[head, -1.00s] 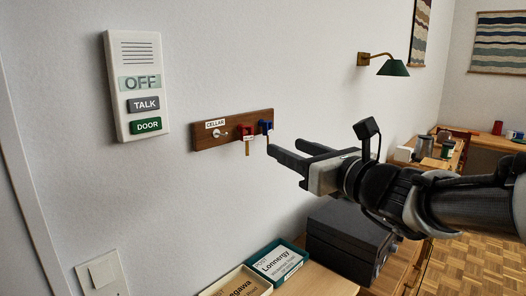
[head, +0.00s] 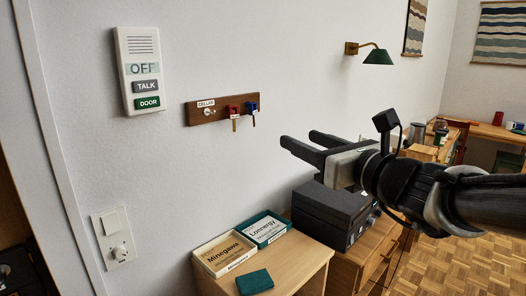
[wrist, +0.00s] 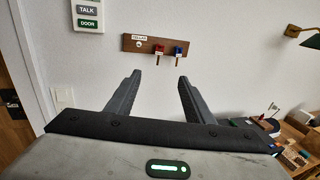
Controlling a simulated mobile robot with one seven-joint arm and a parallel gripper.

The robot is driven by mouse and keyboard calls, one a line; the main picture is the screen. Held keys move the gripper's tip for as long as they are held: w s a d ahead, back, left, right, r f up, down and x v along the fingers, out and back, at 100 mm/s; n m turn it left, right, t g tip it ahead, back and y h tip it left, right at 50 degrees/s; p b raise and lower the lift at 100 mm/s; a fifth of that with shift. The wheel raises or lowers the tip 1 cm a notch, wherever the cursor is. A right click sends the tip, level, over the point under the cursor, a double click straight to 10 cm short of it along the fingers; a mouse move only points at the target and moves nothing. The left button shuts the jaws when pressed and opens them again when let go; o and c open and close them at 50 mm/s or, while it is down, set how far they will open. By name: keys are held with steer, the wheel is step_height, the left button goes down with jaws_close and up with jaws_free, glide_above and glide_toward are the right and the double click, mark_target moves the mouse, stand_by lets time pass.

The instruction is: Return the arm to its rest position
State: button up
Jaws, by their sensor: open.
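My gripper (head: 302,146) is open with nothing between its fingers, held in the air in front of the white wall. In the head view it is to the right of and below the wooden key rack (head: 205,109), apart from it. In the wrist view the two fingers (wrist: 155,88) point toward the wall, with the rack (wrist: 134,43) above and beyond them. A key with a red head (head: 233,110) and one with a blue head (head: 252,107) hang on the rack. The hook under the CELLAR label (head: 206,103) holds no key.
A door intercom (head: 142,70) is on the wall at left, above a switch plate (head: 113,237). Below the gripper are a dark box (head: 325,212), two letter trays (head: 224,254) and a green item (head: 254,282) on a wooden cabinet. A green lamp (head: 378,57) juts out at upper right.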

steer(key=s+a+f+n+g+p, duration=0.2)
steer(key=s+a+n+g+p, duration=0.15)
steer(key=s+n, duration=0.35)
steer(key=s+a+f+n+g+p, duration=0.2)
steer(key=s+a+n+g, duration=0.15)
steer(key=s+n, duration=0.4)
steer(key=s+d+f+n+g+h+p, duration=0.1)
steer(key=s+d+n+h+p, duration=0.1)
steer(key=d+n, duration=0.4)
steer(key=s+d+f+n+g+h+p, duration=0.2)
steer(key=s+d+n+h, duration=0.3)
steer(key=n, duration=0.4)
steer(key=shift+d+f+h+p, duration=0.3)
steer(key=shift+d+h+p, duration=0.2)
steer(key=shift+d+h, duration=0.45)
steer(key=shift+a+n, duration=0.1)
steer(key=shift+n, duration=0.15)
